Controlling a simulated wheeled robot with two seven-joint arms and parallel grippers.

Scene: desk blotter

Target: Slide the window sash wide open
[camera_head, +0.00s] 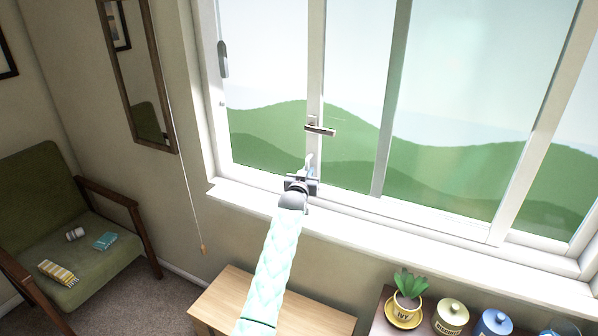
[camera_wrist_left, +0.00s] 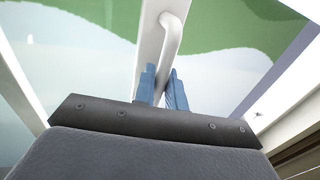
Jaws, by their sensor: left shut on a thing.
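The window sash has a white upright stile (camera_head: 316,65), which stands well to the right of the window's left jamb in the head view. A white bar handle (camera_wrist_left: 172,35) is fixed to a white stile in the left wrist view. My left gripper (camera_head: 309,165) is at the low part of the stile, just above the sill. In the wrist view its blue fingers (camera_wrist_left: 164,88) are shut on the lower end of the handle. The gripper hides most of the handle in the head view. My right gripper is in neither view.
A white sill (camera_head: 400,232) runs below the window. A wooden table (camera_head: 225,300) stands under my arm. A potted plant (camera_head: 407,290) and canisters (camera_head: 452,315) stand at lower right. A green armchair (camera_head: 85,255) is at left, and a cord (camera_head: 186,180) hangs beside the window.

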